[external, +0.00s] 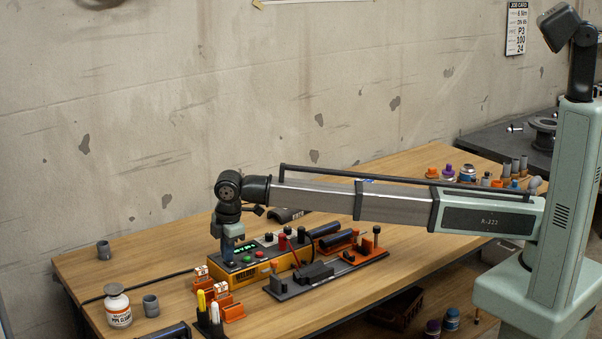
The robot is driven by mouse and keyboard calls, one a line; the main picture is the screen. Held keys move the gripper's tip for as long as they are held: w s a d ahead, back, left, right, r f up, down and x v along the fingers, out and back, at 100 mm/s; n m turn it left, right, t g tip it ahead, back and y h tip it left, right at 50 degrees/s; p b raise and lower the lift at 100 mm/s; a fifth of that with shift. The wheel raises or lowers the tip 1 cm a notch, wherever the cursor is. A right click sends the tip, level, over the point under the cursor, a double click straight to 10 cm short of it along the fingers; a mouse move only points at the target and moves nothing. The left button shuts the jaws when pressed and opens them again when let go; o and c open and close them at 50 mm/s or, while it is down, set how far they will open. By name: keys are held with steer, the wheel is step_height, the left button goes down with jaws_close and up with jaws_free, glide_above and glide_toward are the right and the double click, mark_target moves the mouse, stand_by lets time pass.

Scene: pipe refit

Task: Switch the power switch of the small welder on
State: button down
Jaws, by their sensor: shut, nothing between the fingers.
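The small welder (243,277) is a low yellow box with a dark sloped top panel, near the middle of the wooden table. A lit green display, red and green buttons and several knobs show on the panel. My gripper (228,256) points straight down at the left end of the panel. It is shut and holds nothing. The fingertips are at or just above the panel; I cannot tell whether they touch it. I cannot make out the power switch; the gripper hides part of the panel's left end.
Orange holders with small boxes (220,291) stand in front of the welder. A dark fixture plate (290,288) lies at its front right. A white bottle (118,306) and grey pipe pieces (150,305) stand at the left. The table's back left is mostly clear.

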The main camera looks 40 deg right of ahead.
steer(key=shift+s, duration=0.15)
steer(key=shift+s, duration=0.7)
steer(key=shift+r, duration=0.1)
step_height(320, 180, up, 14)
steer(key=s, duration=0.2)
stand_by(0.3)
stand_by(0.5)
